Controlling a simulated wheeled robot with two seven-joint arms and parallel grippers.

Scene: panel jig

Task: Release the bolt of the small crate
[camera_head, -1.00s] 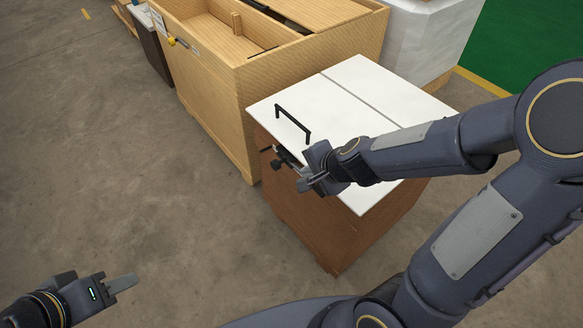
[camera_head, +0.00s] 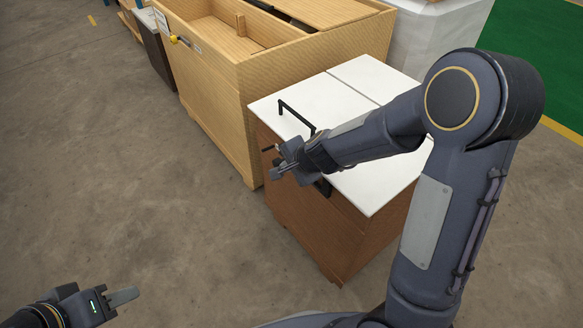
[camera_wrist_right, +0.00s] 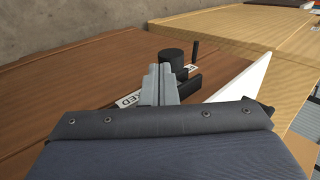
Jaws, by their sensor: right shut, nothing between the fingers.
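The small crate (camera_head: 318,225) is brown wood with a white lid (camera_head: 300,97) and a black handle (camera_head: 296,114) on top. Its black bolt (camera_head: 267,149) is on the front face near the top edge, partly hidden by my right gripper. In the right wrist view the bolt shows as a round black knob (camera_wrist_right: 172,62) with a thin upright pin (camera_wrist_right: 195,52) beside it. My right gripper (camera_head: 276,173) is shut and empty, its tips (camera_wrist_right: 160,70) close beside the knob; contact cannot be told. My left gripper (camera_head: 124,297) is low at the left, far from the crate, its fingers seen edge-on.
A large light-wood crate (camera_head: 215,100) with an open top stands directly behind the small crate. A white block (camera_head: 435,45) stands further back. Labels with partly covered lettering (camera_wrist_right: 130,102) sit by the bolt. The floor (camera_head: 130,200) at the left is clear.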

